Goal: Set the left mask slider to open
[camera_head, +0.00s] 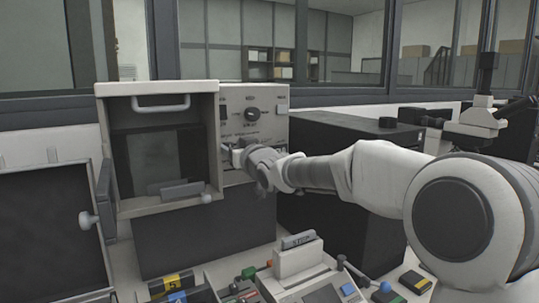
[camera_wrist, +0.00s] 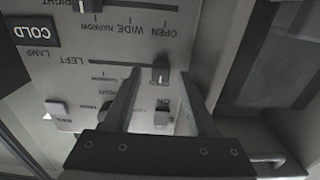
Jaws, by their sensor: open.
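The left mask slider's small dark knob (camera_wrist: 160,70) sits at the right end of its slot in the upside-down wrist view, in line with the OPEN label of the neighbouring scale. My gripper (camera_wrist: 159,74) is open, with one fingertip on each side of the knob; the gap is wider on the left, and contact cannot be told. The fingers hide part of the left slider's scale. In the head view my gripper (camera_head: 236,148) is at the control panel (camera_head: 267,103), hiding the sliders.
The right slider's knob (camera_wrist: 83,5) is at the NARROW end.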

